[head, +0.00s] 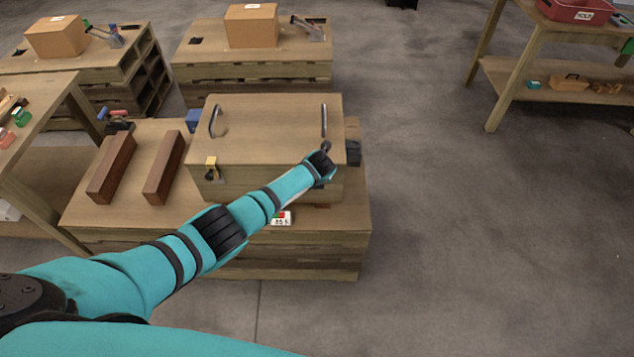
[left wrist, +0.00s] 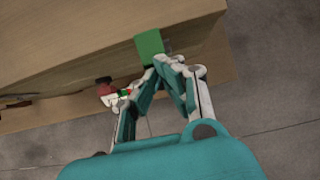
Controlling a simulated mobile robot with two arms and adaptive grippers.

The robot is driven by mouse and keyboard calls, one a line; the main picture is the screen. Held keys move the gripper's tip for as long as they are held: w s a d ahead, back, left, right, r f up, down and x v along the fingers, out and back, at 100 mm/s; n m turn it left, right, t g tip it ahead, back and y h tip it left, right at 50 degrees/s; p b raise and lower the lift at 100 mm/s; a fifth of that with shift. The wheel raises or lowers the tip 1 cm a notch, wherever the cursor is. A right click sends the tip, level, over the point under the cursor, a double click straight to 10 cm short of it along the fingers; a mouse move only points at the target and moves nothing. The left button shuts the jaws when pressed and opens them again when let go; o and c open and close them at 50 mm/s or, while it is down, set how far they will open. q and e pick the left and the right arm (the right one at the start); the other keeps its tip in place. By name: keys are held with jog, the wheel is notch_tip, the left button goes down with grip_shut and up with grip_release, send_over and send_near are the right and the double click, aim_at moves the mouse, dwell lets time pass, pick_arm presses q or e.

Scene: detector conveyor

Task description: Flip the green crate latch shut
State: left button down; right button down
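The wooden crate (head: 265,130) sits closed on a pallet-like base, with two metal handles on its lid. A yellow latch (head: 211,168) is on its front face at the left. The green latch (left wrist: 149,46) shows in the left wrist view as a green tab at the crate's edge; in the head view my arm hides it. My left gripper (left wrist: 168,62) is at the crate's front right, its fingertips together just below the green tab. I cannot tell whether they touch it. My right gripper is not in view.
Two dark red-brown bars (head: 112,168) lie left of the crate. Other stations with cardboard boxes (head: 251,25) stand behind. The floor to the right is clear up to a shelf table (head: 550,75).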

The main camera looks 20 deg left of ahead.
pick_arm(q)
jog(key=shift+w+a+r, duration=0.1)
jog(key=shift+w+a, duration=0.05)
jog(key=shift+w, duration=0.1)
jog(key=shift+w+r, duration=0.1)
jog(key=shift+w, duration=0.05)
jog(key=shift+w+a+r+b, duration=0.2)
jog(key=shift+w+r+b, duration=0.05)
jog(key=shift+w+b, duration=0.25)
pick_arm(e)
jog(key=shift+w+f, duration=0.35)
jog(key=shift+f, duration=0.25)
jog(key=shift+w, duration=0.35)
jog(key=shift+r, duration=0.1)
